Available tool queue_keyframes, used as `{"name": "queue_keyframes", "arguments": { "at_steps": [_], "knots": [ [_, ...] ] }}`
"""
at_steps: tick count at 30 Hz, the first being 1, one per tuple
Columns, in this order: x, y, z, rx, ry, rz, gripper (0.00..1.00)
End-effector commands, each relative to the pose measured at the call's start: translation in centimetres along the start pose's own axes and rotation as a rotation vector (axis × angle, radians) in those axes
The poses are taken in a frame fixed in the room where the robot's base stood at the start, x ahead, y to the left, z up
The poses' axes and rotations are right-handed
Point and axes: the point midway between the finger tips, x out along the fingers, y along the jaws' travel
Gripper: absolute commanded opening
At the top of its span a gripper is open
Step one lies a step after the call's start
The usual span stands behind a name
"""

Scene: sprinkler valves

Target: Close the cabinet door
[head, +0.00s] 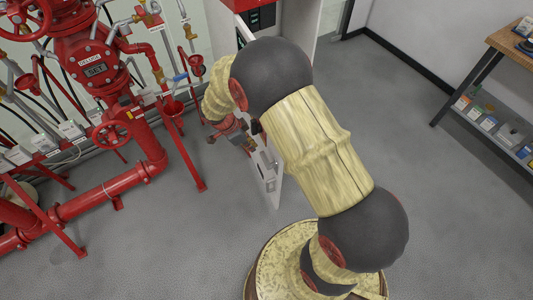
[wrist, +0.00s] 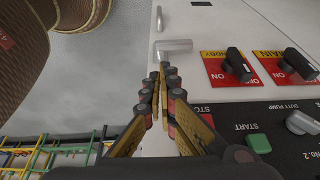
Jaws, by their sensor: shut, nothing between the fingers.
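The white cabinet (head: 292,30) stands at the top of the head view, partly behind my arm. Its white door (head: 274,190) stands swung out from it, and my arm hides much of it. In the wrist view the door's front panel (wrist: 215,22) shows knobs and a green button, with a silver handle (wrist: 173,46) near its left edge. My gripper (wrist: 162,72) is shut and empty, its fingertips just below the handle in the picture. I cannot tell whether they touch it.
Red pipes and valves (head: 97,70) fill the left, close to the arm. A wooden-topped shelf (head: 505,42) with small items stands at the right. The grey floor (head: 430,190) between is clear.

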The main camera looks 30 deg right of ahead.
Motion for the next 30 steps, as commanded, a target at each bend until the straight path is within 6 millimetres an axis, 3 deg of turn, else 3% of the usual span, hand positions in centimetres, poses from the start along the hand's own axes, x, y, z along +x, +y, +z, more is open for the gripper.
{"name": "queue_keyframes", "arguments": {
  "at_steps": [5,19,24,30],
  "knots": [
    [1.5,0.1,0.0,0.014,0.001,0.004,0.00],
    [10.4,0.2,0.1,0.011,0.000,0.004,0.00],
    [11.0,0.1,-2.4,0.014,0.000,0.002,0.00],
    [11.4,0.1,-3.6,0.012,0.000,0.001,0.00]
  ]
}}
